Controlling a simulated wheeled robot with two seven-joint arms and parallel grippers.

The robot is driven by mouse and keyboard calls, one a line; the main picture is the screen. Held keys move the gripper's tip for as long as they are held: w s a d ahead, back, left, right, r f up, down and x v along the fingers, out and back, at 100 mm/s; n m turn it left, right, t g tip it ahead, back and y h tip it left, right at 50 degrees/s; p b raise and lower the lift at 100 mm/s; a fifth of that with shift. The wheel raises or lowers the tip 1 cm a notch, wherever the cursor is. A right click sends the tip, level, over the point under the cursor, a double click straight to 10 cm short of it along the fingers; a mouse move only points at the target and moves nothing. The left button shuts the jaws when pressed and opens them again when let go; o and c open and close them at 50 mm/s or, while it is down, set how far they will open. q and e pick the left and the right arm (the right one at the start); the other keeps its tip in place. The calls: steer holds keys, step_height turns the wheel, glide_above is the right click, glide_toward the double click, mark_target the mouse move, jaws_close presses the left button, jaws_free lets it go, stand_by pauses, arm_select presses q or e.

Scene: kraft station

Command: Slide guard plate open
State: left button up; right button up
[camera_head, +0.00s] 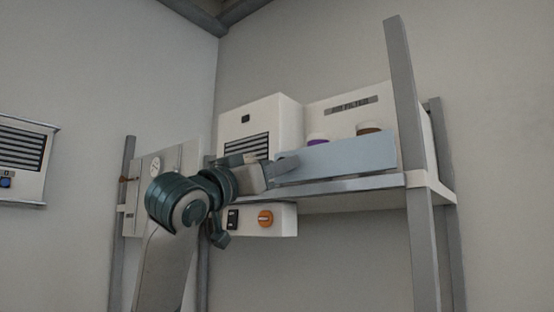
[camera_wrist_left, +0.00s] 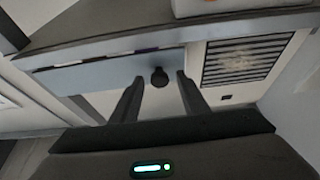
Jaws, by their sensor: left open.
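The guard plate (camera_head: 340,157) is a long pale blue-grey panel along the front of the shelf. It covers the lower part of what stands behind it. In the left wrist view the plate (camera_wrist_left: 95,76) runs across the left and middle, with a dark round knob (camera_wrist_left: 159,77) on it. My left gripper (camera_head: 287,164) is at the plate's left end. In the left wrist view its two fingers (camera_wrist_left: 160,78) are open, one on each side of the knob. I cannot tell whether they touch it. My right gripper is in neither view.
Behind the plate are a purple jar (camera_head: 317,141), a brown-topped jar (camera_head: 368,129) and a white panel. A white vented unit (camera_head: 262,128) stands left of them. A box with an orange knob (camera_head: 265,218) hangs under the shelf (camera_head: 350,186). A grey post (camera_head: 408,110) stands at the right.

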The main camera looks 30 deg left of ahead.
arm_select(q)
steer(key=shift+w, duration=0.2)
jaws_close()
steer(key=w+a+p, duration=0.2)
steer(key=a+p, duration=0.1)
steer(key=a, duration=2.2)
steer(key=shift+a, duration=0.4)
jaws_free()
steer(key=shift+d, duration=0.1)
